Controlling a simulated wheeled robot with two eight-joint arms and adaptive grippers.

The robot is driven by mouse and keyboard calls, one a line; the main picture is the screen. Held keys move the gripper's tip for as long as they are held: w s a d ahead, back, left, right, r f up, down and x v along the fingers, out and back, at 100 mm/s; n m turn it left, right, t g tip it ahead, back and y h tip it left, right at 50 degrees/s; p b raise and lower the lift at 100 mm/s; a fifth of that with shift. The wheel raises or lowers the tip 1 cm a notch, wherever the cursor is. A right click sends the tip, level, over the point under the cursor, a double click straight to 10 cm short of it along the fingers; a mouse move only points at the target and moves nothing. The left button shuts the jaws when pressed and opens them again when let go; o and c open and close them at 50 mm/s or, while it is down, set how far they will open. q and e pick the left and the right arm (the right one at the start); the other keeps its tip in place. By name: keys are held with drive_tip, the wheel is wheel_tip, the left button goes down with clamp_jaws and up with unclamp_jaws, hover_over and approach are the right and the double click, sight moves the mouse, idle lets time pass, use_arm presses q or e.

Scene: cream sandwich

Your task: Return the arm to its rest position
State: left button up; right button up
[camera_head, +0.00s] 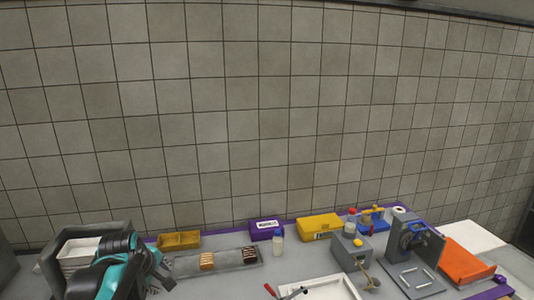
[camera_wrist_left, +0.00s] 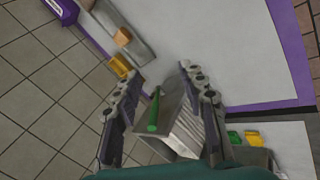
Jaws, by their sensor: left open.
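My left arm (camera_head: 120,265), teal and black, stands at the lower left of the head view, in front of a grey bin (camera_head: 70,235). In the left wrist view my left gripper (camera_wrist_left: 162,75) has its two fingers spread apart, with nothing held between them. Beyond and between the fingers, that view shows a grey holder with white slats (camera_wrist_left: 185,130) and a green stick-like thing (camera_wrist_left: 153,110). I cannot tell how far they are from the fingers. My right gripper is not in view.
A grey tray (camera_head: 232,261) holds light and dark brown pieces. Near it are a yellow bin (camera_head: 178,241), a purple box (camera_head: 262,228), a bottle (camera_head: 278,243) and a yellow box (camera_head: 320,226). Grey machines (camera_head: 412,245) and an orange block (camera_head: 463,262) stand right.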

use_arm(q)
drive_tip(key=s+d+f+m+b, duration=0.2)
drive_tip(key=s+d+f+m, duration=0.3)
drive_tip(key=s+f+m, duration=0.2)
drive_tip(key=s+d+f+m+b, duration=0.3)
drive_tip(key=s+d+f+m, duration=0.3)
drive_tip(key=s, duration=0.6)
drive_tip(key=shift+f+m+t+h, duration=0.3)
drive_tip(key=shift+f+m+t, duration=0.1)
drive_tip(key=shift+f+m, duration=0.6)
drive_tip(key=shift+s, duration=0.1)
